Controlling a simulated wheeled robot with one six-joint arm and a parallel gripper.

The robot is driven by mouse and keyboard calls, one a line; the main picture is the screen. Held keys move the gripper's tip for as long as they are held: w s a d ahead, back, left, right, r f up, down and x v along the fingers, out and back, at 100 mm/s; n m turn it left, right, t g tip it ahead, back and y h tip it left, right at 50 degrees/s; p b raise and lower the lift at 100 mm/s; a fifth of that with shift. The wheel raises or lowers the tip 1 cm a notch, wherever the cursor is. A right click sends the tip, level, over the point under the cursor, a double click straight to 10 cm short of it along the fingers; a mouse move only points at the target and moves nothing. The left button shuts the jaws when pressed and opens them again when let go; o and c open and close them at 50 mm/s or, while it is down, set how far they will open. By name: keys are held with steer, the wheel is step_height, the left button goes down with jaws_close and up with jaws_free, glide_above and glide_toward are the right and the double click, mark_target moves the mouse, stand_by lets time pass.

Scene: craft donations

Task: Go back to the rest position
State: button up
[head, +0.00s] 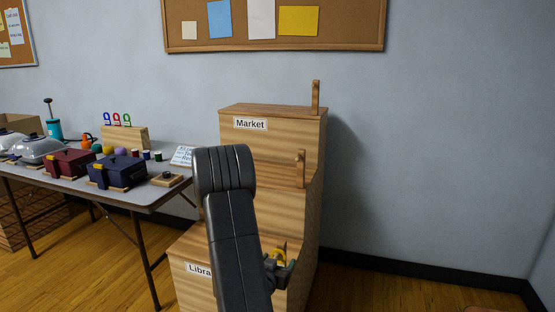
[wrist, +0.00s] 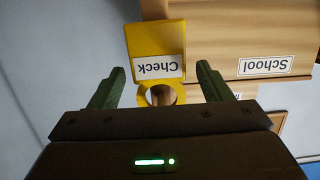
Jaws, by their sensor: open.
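My gripper (head: 277,262) is at the front of the stepped wooden unit (head: 282,205), low and right of my dark arm. In the wrist view my gripper (wrist: 160,74) is open, with its two green fingers wide apart. A yellow tag (wrist: 158,35) marked "Check" lies between and beyond the fingers, with visible gaps on both sides. Its ring (wrist: 144,95) is at the end nearer my gripper. A small yellow part (head: 281,248) shows by my gripper in the head view.
The unit has "Market" (head: 250,124), "School" (wrist: 265,66) and a partly hidden "Libra" label (head: 199,270). Wooden posts (head: 315,97) stand on its steps. A table (head: 150,196) with boxes and craft items stands at left. Floor at right looks clear.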

steer(key=shift+w+d+r+p, duration=0.1)
steer(key=shift+w+d+p, duration=0.1)
steer(key=shift+w+p, duration=0.3)
steer(key=f+b+v, duration=0.1)
steer(key=b+v, duration=0.1)
steer(key=v, duration=0.9)
steer(key=shift+w+d+r+p, duration=0.1)
steer(key=shift+w+r+p, duration=0.2)
steer(key=shift+r+p, duration=0.4)
steer(key=shift+w+r+p, duration=0.3)
steer(key=shift+r+p, duration=0.4)
steer(key=shift+w+d+r+p, duration=0.1)
steer(key=shift+w+r+p, duration=0.2)
steer(key=shift+r+p, duration=0.45)
